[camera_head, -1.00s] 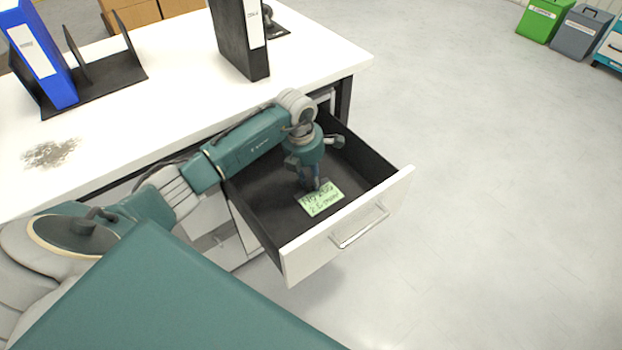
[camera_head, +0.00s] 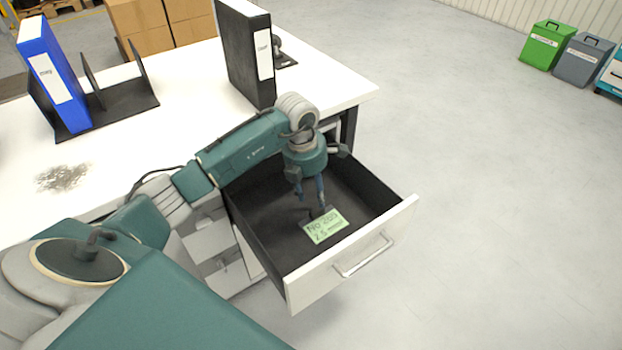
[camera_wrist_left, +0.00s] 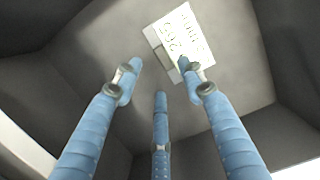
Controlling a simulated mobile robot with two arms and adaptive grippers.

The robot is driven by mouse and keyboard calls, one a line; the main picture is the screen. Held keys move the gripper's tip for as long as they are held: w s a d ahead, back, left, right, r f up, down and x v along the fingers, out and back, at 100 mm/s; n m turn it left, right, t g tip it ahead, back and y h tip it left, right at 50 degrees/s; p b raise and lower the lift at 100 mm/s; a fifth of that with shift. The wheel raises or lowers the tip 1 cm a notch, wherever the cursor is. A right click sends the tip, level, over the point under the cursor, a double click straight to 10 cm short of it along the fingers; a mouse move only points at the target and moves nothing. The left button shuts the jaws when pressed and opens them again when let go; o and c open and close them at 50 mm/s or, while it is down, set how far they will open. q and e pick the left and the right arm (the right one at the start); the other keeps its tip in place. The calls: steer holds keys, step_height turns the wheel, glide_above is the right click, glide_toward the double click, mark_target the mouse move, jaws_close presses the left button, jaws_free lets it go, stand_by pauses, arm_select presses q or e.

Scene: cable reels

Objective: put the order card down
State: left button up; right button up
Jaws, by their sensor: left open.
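The green order card (camera_head: 326,227) with dark handwriting lies on the floor of the open drawer (camera_head: 262,222), near its front. My left gripper (camera_head: 312,207) reaches down into the drawer just behind the card. In the left wrist view its blue fingers (camera_wrist_left: 160,85) are spread apart with nothing between them. The card (camera_wrist_left: 187,42) lies beyond the fingertips there, and the right finger overlaps its lower edge. I cannot tell whether that finger touches it. My right gripper is not in view.
The white desk (camera_head: 170,115) beside the drawer carries a blue binder (camera_head: 52,80) in a black rack (camera_head: 125,100), a black binder (camera_head: 245,55) and a dark smudge (camera_head: 63,177). Green (camera_head: 546,46) and grey bins (camera_head: 582,60) stand far right. The floor right of the drawer is clear.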

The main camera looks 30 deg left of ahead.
arm_select(q)
steer(key=r, duration=0.5)
steer(key=shift+s+a, duration=0.15)
steer(key=shift+s, duration=0.2)
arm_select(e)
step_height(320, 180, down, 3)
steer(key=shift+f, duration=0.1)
arm_select(q)
steer(key=shift+p, duration=0.3)
